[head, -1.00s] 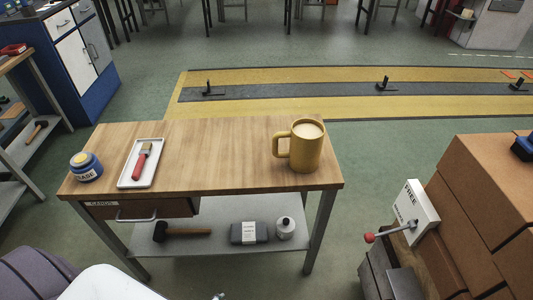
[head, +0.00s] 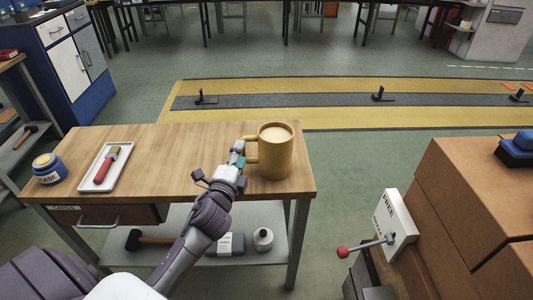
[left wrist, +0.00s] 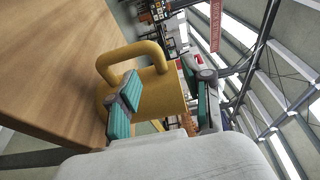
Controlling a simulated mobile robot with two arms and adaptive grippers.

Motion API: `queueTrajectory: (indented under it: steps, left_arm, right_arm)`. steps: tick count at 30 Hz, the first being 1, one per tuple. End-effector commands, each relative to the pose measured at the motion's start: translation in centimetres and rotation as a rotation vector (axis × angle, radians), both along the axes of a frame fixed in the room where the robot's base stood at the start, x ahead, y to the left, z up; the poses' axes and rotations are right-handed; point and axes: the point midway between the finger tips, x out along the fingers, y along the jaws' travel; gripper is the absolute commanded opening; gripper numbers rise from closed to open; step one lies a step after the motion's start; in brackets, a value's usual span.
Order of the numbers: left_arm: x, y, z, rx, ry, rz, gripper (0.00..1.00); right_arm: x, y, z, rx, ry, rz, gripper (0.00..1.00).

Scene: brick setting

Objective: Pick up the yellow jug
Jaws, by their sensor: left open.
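The yellow jug (head: 276,153) stands upright on the wooden table (head: 190,150), near its right end, with its handle to the left. In the left wrist view the jug (left wrist: 160,100) fills the middle, its handle (left wrist: 130,58) curving above and to the left. My left gripper (head: 237,160) is at the handle side of the jug. In the left wrist view the open left gripper (left wrist: 165,103) has teal-padded fingers spread, one in front of the jug by the handle and one to its right. I cannot tell whether a finger touches the jug. My right gripper is not in view.
A white tray (head: 86,183) with a red-handled brush (head: 106,168) and a blue jar (head: 48,170) are on the table's left. A lower shelf (head: 170,220) holds a mallet (head: 150,238). Brown boxes (head: 450,210) and a lever panel (head: 393,222) stand at right.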

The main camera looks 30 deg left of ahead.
Motion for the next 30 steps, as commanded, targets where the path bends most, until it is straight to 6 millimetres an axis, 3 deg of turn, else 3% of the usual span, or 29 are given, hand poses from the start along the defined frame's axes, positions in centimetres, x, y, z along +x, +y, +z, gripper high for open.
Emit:
queueTrajectory:
  steps: [3,11,19,28,30]
  left_arm:
    - [1.9,0.5,0.1,-0.001,-0.001,0.0,0.5]
    - [3.9,0.9,-0.1,-0.003,-0.001,0.0,0.5]
    - [7.6,1.6,-0.4,-0.002,-0.001,0.0,0.5]
    - [8.1,1.7,-0.5,-0.002,0.0,-0.001,0.5]
    - [8.1,1.7,-0.5,-0.002,0.0,-0.001,0.4]
  right_arm:
    - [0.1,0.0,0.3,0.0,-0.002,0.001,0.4]
    - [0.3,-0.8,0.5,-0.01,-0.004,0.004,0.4]
    - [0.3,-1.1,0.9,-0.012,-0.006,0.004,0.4]
    - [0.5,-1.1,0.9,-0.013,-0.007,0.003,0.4]
    - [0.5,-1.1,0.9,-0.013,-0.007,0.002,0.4]
